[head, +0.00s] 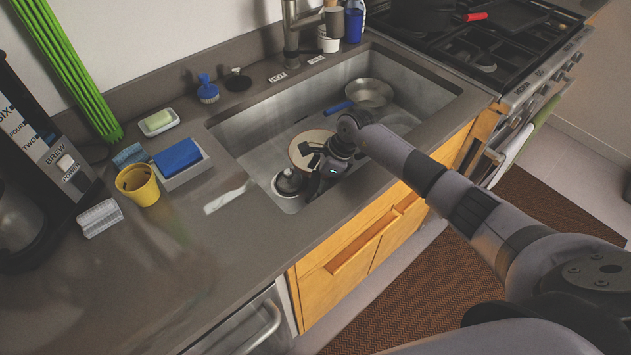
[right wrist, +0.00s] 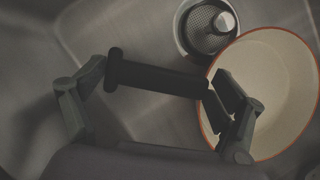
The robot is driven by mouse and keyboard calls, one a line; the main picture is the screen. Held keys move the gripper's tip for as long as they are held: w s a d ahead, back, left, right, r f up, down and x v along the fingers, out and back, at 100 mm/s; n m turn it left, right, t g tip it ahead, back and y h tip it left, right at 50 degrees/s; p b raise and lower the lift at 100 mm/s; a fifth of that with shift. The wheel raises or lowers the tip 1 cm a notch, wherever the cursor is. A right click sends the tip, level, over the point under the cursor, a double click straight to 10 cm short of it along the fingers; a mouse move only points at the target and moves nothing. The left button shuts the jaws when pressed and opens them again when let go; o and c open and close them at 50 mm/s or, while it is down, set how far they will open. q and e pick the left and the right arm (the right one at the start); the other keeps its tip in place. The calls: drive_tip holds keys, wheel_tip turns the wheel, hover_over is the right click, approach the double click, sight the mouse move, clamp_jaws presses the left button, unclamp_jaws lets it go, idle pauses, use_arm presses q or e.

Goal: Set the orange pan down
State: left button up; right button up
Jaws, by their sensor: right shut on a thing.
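The orange pan (head: 303,140) is inside the sink, near its front left part, with a round cream inside. The right wrist view shows the pan (right wrist: 275,80) with its orange rim at the right. My right gripper (head: 317,157) reaches down into the sink beside the pan and partly covers it. In the right wrist view, its fingers (right wrist: 160,82) are spread around a black bar, which looks like the pan's handle. Whether the pan touches the sink floor, I cannot tell. My left gripper is not in view.
The metal sink (head: 262,139) also holds a drain strainer (head: 289,182), close to the pan, a metal bowl (head: 368,93) and a blue-handled item (head: 338,108). A yellow cup (head: 138,185) and a blue sponge (head: 178,157) stand on the counter at left. The stove (head: 480,50) is at right.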

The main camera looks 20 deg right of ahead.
drive_tip(key=shift+f+b, duration=0.35)
drive_tip(key=shift+f, duration=0.05)
drive_tip(key=o, duration=1.2)
drive_tip(key=shift+r, duration=0.1)
drive_tip(key=shift+r+p, duration=0.3)
drive_tip(key=shift+p, duration=0.15)
drive_tip(key=shift+r+p, duration=0.55)
drive_tip(key=b+v, duration=0.2)
drive_tip(key=v, duration=0.9)
drive_tip(key=shift+s+d+r, duration=0.15)
drive_tip(key=shift+d, duration=0.05)
